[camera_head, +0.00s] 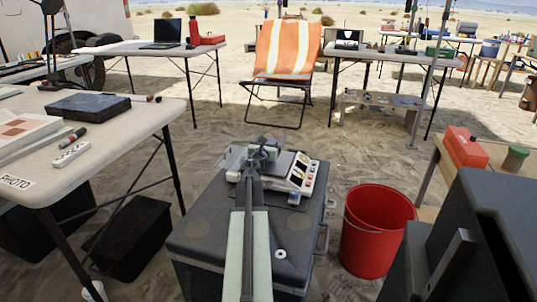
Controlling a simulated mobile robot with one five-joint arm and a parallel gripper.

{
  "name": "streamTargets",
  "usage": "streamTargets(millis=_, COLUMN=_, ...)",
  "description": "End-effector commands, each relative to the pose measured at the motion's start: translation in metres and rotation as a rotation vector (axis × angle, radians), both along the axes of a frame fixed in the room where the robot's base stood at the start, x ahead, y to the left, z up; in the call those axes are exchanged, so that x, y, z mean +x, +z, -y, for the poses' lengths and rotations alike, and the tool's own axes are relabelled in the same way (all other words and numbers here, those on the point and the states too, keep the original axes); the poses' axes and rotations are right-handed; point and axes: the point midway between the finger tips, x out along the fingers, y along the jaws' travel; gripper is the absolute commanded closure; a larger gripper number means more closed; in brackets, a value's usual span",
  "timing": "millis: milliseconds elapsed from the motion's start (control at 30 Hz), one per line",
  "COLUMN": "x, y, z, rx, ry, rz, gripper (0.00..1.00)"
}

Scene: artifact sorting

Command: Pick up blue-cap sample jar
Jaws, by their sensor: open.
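My arm reaches forward from the bottom middle over a dark grey case (200,240). My gripper (262,147) is at its far end, above the back part of the case. It appears small and dark; it is open, and I see nothing held in it. A small blue-topped object (293,198), which looks like the blue-cap sample jar, stands on the case just right of my arm. It is nearer to me than the gripper and apart from it. It is too small to make out in detail.
A pale device with coloured buttons (302,172) lies on the case, with a white ring (280,253) nearer. A red bucket (375,232) stands right of the case. A white table (120,135) is at left. A red box (463,148) and green-lidded container (515,158) are at right.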

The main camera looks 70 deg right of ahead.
Motion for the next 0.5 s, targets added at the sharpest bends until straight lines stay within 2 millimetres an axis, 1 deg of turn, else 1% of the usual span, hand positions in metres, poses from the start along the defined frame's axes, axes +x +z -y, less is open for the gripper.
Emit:
streamTargets(millis=167, x=0.0008, y=0.0, z=-0.0002, rx=0.0, ry=0.001, rz=0.0, gripper=0.19)
streamTargets(millis=267, x=0.0008, y=0.0, z=-0.0003, rx=0.0, ry=0.001, rz=0.0, gripper=0.44)
streamTargets(millis=300, x=0.0008, y=0.0, z=-0.0003, rx=0.0, ry=0.001, rz=0.0, gripper=0.55)
streamTargets(millis=367, x=0.0008, y=-0.0001, z=-0.0003, rx=0.0, ry=0.001, rz=0.0, gripper=0.72)
streamTargets(millis=400, x=0.0008, y=-0.0001, z=-0.0003, rx=0.0, ry=0.001, rz=0.0, gripper=0.83)
streamTargets(millis=433, x=0.0008, y=-0.0001, z=-0.0003, rx=0.0, ry=0.001, rz=0.0, gripper=0.88)
streamTargets(millis=500, x=0.0007, y=-0.0001, z=-0.0004, rx=0.0, ry=0.001, rz=0.0, gripper=0.89)
